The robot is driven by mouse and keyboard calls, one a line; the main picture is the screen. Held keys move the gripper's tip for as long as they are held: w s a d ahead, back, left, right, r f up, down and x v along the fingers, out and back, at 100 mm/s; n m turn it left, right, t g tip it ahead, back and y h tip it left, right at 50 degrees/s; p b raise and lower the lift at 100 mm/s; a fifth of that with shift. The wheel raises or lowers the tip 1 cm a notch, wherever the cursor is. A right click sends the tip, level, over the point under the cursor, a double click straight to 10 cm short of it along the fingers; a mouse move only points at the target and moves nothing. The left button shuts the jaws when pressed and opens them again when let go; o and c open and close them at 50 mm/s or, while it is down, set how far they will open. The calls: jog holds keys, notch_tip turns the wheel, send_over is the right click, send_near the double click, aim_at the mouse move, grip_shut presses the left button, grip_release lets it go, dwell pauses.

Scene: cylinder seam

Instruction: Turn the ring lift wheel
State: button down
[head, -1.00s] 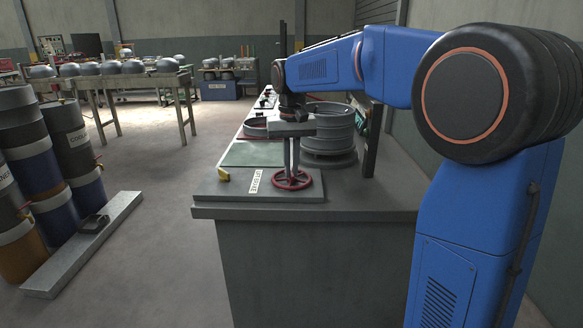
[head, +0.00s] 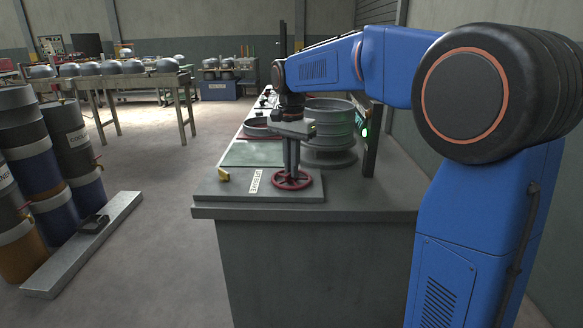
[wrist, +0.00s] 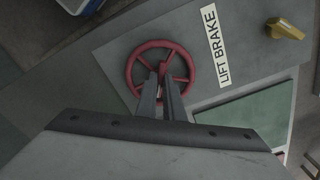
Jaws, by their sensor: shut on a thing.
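The ring lift wheel (head: 304,182) is a red spoked handwheel lying flat on a grey plate on top of the cabinet. My gripper (head: 291,170) points down at it from above, its two long fingers close together. In the wrist view the wheel (wrist: 184,47) is below the fingers, and the fingertips (wrist: 162,72) reach its spokes near the hub. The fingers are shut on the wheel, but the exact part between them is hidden. A label reading LIFT BRAKE (wrist: 216,47) lies beside the wheel, with a yellow lever (wrist: 285,28) beyond it.
A stack of grey rings (head: 330,130) stands behind the wheel, close to my arm. A dark upright post (head: 371,140) with a green light is at its right. A green pad (head: 250,154) lies on the cabinet top. The cabinet's front edge (head: 300,213) is clear.

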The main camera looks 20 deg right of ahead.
dwell(0.3)
jog(key=c, duration=1.9)
grip_release()
jog(key=shift+o, duration=0.2)
notch_tip(320, 180, up, 18)
jog(key=shift+f, duration=0.25)
